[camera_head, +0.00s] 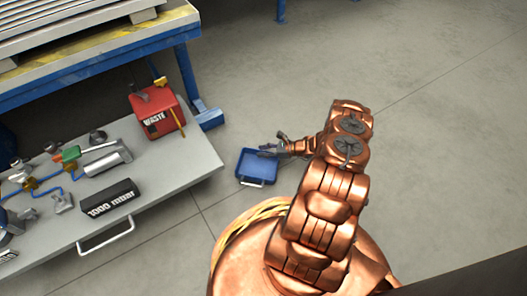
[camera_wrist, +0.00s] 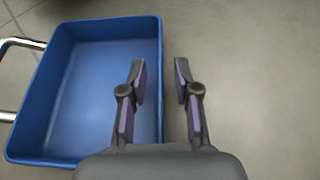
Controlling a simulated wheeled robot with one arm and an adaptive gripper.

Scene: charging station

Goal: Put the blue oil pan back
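The blue oil pan (camera_head: 256,168) is a shallow rectangular tray with a metal handle on its near side. In the head view it appears beside the grey cart and looks to be on or above the floor; its height is unclear. In the wrist view the pan (camera_wrist: 85,85) fills the left part. My gripper (camera_wrist: 160,75) is open, with one finger over the inside of the pan and the other outside, and the pan's right wall between them. In the head view my gripper (camera_head: 272,148) is at the pan's upper right edge. Contact with the wall cannot be told.
The floor (camera_head: 420,80) at the right is clear.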

